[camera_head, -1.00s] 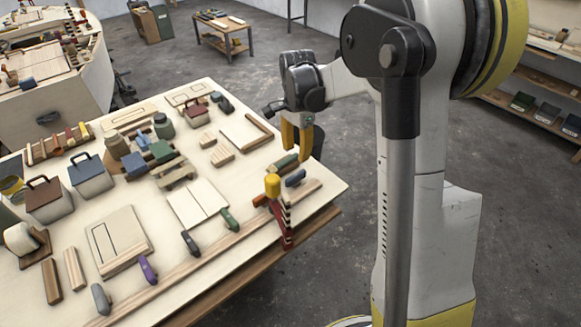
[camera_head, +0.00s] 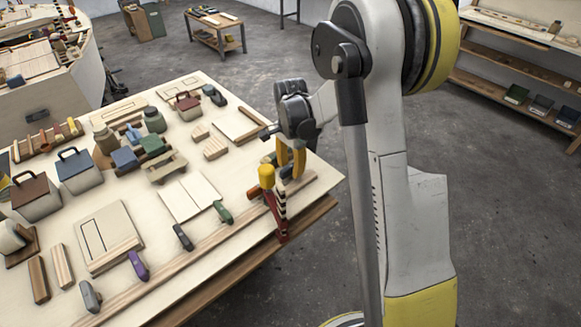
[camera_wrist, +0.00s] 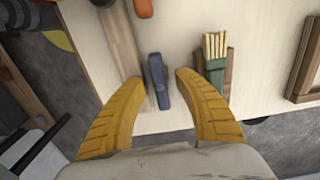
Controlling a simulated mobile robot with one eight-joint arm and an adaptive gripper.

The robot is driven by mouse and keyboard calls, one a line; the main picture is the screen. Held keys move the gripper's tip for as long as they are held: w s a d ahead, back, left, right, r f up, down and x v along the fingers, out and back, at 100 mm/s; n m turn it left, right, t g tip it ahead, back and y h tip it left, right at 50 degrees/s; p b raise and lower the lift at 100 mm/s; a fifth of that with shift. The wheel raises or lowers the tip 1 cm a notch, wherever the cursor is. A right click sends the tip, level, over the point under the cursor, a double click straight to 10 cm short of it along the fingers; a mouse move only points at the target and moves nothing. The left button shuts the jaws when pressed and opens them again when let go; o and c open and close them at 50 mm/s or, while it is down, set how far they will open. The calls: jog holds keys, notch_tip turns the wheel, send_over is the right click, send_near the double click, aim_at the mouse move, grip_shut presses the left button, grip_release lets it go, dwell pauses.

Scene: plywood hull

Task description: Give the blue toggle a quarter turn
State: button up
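The blue toggle (camera_wrist: 158,82) sits by the wooden rail (camera_wrist: 125,48), its length running nearly up and down in the wrist view. My gripper (camera_wrist: 159,77) is open, its two yellow fingers on either side of the toggle with a visible gap on each side. In the head view my gripper (camera_head: 291,160) is low over the table's right corner, and its fingers hide most of the toggle. Whether the fingertips are level with the toggle is hard to tell.
A clamp with a yellow top (camera_head: 266,176) and red body stands close left of my gripper. A green holder with pale sticks (camera_wrist: 215,62) is close right in the wrist view. Green (camera_head: 223,212), dark (camera_head: 183,237), purple (camera_head: 138,265) and grey (camera_head: 90,297) toggles line the rail.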

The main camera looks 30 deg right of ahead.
grip_shut()
jog(key=shift+n, duration=0.4)
jog(key=n, duration=0.3)
jog(key=shift+n+b, duration=0.3)
jog(key=n, duration=0.4)
jog(key=shift+n, duration=0.3)
jog(key=n, duration=0.4)
jog(key=shift+n+b, duration=0.3)
jog(key=shift+b, duration=0.05)
jog(key=n, duration=0.4)
